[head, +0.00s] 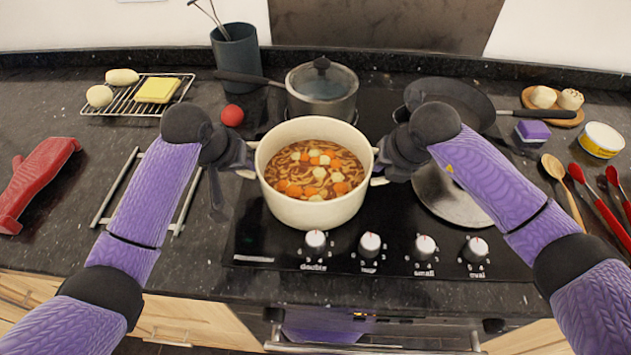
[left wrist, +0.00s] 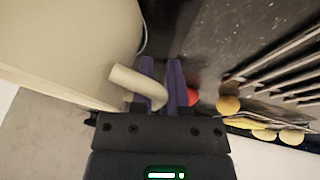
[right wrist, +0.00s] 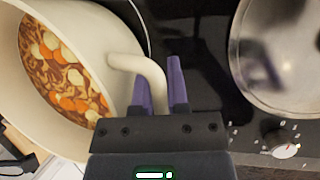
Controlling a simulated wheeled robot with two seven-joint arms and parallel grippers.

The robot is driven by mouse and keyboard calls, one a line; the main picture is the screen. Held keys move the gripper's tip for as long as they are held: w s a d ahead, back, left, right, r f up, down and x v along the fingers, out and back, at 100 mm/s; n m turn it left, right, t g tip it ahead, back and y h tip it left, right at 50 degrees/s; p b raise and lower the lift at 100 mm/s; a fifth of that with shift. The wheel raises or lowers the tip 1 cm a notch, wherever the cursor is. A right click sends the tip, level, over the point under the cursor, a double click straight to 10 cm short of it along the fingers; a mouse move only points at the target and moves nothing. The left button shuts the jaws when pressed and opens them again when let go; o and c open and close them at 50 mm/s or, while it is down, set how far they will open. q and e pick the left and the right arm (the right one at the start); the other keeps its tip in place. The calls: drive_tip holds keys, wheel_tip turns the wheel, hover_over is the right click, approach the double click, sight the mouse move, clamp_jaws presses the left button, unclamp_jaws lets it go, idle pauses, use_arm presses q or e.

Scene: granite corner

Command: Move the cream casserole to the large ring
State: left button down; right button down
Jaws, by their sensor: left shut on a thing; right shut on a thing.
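The cream casserole (head: 314,208), full of noodle soup with carrot and pale pieces, is at the left part of the black hob (head: 270,240). It looks roughly level; I cannot tell whether its base touches the hob. My left gripper (head: 247,168) is shut on its left handle, which shows between the fingers in the left wrist view (left wrist: 140,85). My right gripper (head: 380,170) is shut on its right handle, seen in the right wrist view (right wrist: 140,68). The large ring cannot be clearly picked out; thin pale arcs show beside the pot in the wrist views.
A lidded grey pot (head: 322,95) stands close behind the casserole, and a dark frying pan (head: 455,98) behind right. A round steel disc (head: 450,205), perhaps a lid, lies right of it, partly under my right arm. Knobs (head: 370,243) line the front. An empty rack (head: 120,185) lies left.

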use_arm(q)
drive_tip(key=c, duration=1)
unclamp_jaws()
drive_tip(key=shift+a+f, duration=0.1)
drive_tip(key=shift+f, duration=0.1)
use_arm(e)
drive_tip(key=c, duration=1)
unclamp_jaws()
drive_tip(key=shift+d+f, duration=0.1)
drive_tip(key=shift+f, duration=0.15)
use_arm(q)
drive_tip(key=o, duration=0.4)
drive_tip(key=shift+s+r, duration=0.1)
use_arm(e)
drive_tip(key=o, duration=0.4)
drive_tip(key=shift+s+r, duration=0.1)
drive_tip(key=shift+r, duration=0.05)
drive_tip(key=shift+s+r, duration=0.1)
drive_tip(key=shift+r, duration=0.2)
use_arm(q)
drive_tip(key=v, duration=0.8)
use_arm(e)
drive_tip(key=v, duration=1.1)
drive_tip(key=shift+s+r, duration=0.1)
